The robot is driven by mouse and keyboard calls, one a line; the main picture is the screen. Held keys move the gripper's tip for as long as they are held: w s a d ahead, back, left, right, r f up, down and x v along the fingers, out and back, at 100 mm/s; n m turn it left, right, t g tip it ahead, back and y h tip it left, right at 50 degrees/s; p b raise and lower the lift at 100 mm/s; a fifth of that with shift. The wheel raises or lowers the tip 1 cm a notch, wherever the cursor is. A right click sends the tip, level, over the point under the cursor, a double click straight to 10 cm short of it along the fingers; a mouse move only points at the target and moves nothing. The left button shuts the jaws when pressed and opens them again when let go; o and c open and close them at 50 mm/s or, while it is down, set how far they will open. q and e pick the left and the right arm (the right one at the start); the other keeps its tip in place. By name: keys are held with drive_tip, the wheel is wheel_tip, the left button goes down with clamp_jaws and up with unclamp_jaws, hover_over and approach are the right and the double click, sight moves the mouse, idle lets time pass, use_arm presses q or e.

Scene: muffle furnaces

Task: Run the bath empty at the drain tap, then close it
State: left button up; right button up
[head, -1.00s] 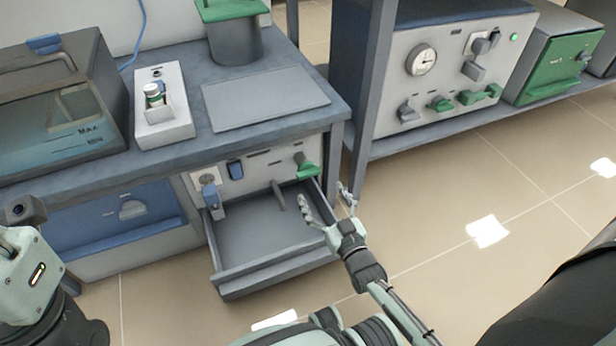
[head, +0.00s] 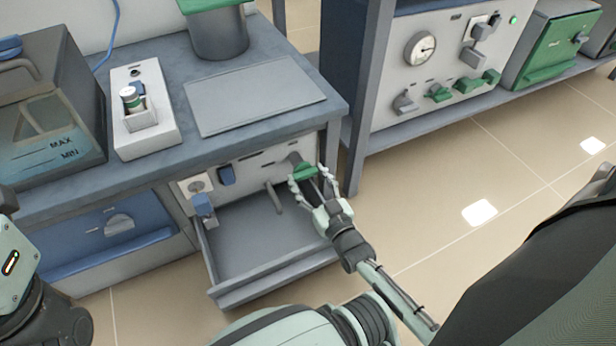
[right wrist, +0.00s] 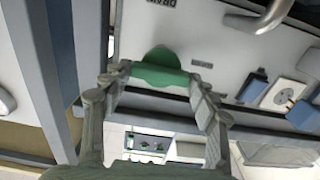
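The bath (head: 45,110) stands on the bench at the left, with MAX and MIN marks and bluish water showing near them. A green tap handle (head: 304,171) is on the panel under the bench, to the right of a grey spout (head: 273,198) over an open drawer. My right gripper (head: 307,181) is at the green handle, fingers open on either side. In the right wrist view the green handle (right wrist: 160,68) lies between and just beyond the spread fingertips (right wrist: 162,82); contact cannot be told. My left gripper is not in view.
The open drawer (head: 245,290) juts out below the panel. A bench leg (head: 362,150) stands close to the right gripper.

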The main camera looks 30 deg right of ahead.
drive_tip(key=c, duration=0.5)
